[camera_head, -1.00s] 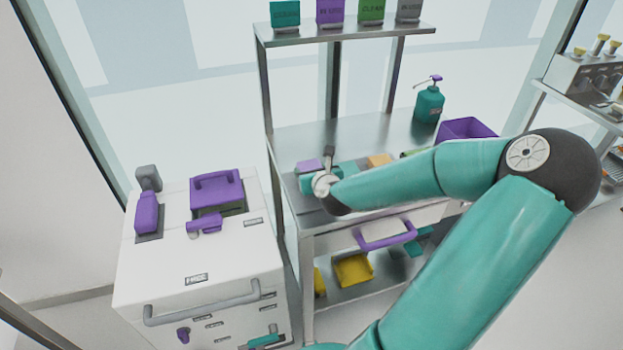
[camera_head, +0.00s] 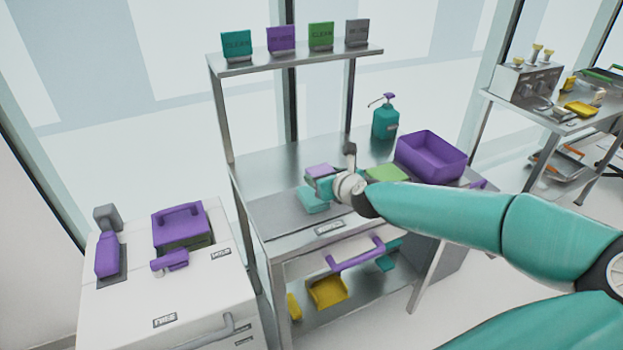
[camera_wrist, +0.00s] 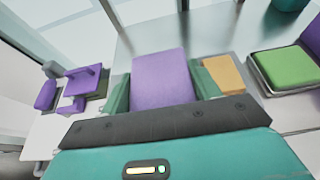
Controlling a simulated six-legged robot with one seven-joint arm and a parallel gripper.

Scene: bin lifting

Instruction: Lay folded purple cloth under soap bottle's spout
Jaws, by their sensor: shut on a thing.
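The folded purple cloth (camera_head: 318,171) is between the two teal fingers of my gripper (camera_wrist: 162,88), which is shut on it. In the wrist view the cloth (camera_wrist: 161,78) lies flat and fills the gap between the fingers. In the head view my gripper (camera_head: 324,182) is over the front left of the metal bench; I cannot tell how high the cloth is above it. The cloth is left of and nearer than the bottle.
A purple bin (camera_head: 430,157) stands right of the bottle. A green cloth (camera_head: 387,174) lies near my wrist; an orange cloth (camera_wrist: 224,75) lies beside the right finger. A shelf (camera_head: 297,60) with coloured signs rises above the bench. Bare metal (camera_head: 265,168) shows behind my gripper.

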